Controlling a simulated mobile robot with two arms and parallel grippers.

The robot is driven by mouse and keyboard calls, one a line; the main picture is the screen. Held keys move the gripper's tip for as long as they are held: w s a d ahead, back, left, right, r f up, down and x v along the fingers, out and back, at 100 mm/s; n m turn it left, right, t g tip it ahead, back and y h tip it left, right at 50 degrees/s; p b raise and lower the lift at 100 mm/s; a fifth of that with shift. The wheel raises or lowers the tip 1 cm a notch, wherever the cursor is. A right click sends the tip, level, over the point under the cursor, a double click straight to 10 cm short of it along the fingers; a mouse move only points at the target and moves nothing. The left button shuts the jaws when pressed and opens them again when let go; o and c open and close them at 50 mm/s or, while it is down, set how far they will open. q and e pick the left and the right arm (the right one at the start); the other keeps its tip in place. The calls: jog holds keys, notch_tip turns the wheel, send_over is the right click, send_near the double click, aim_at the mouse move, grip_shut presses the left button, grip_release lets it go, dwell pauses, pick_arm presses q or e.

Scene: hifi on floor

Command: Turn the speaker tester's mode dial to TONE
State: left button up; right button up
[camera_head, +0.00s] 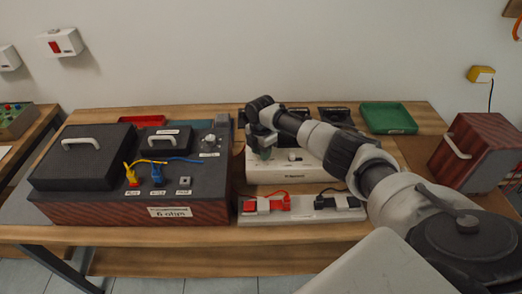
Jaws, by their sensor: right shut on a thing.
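The speaker tester (283,179) looks to be the white box in the middle of the bench, with a label on its front that is too small to read. My right arm reaches in from the right, and its gripper (263,148) points down over the left part of the box's top. It is shut on a small dark greenish knob, apparently the mode dial (265,155), which the fingers mostly hide. The dial's setting and any TONE mark cannot be read. A small light knob (293,156) also shows on the box. My left gripper is out of view.
A white strip (305,216) with red and black clamps lies in front. A green tray (388,117) and a red-brown box (478,151) are at the right.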

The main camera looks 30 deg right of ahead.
jog(key=m+p, duration=0.1)
jog(key=m, duration=0.2)
jog(key=shift+r, duration=0.1)
jog(key=m+p, duration=0.1)
jog(key=m, duration=0.3)
jog(key=shift+p, duration=0.3)
jog(key=m+p, duration=0.2)
jog(key=m, duration=0.4)
jog(key=m+p, duration=0.1)
jog(key=m, duration=0.2)
jog(key=shift+m, duration=0.4)
jog(key=m, duration=0.3)
jog(key=shift+w+m+p, duration=0.1)
jog(key=shift+m+p, duration=0.3)
jog(key=m+p, duration=0.1)
jog(key=m, duration=0.4)
jog(key=shift+m, duration=0.7)
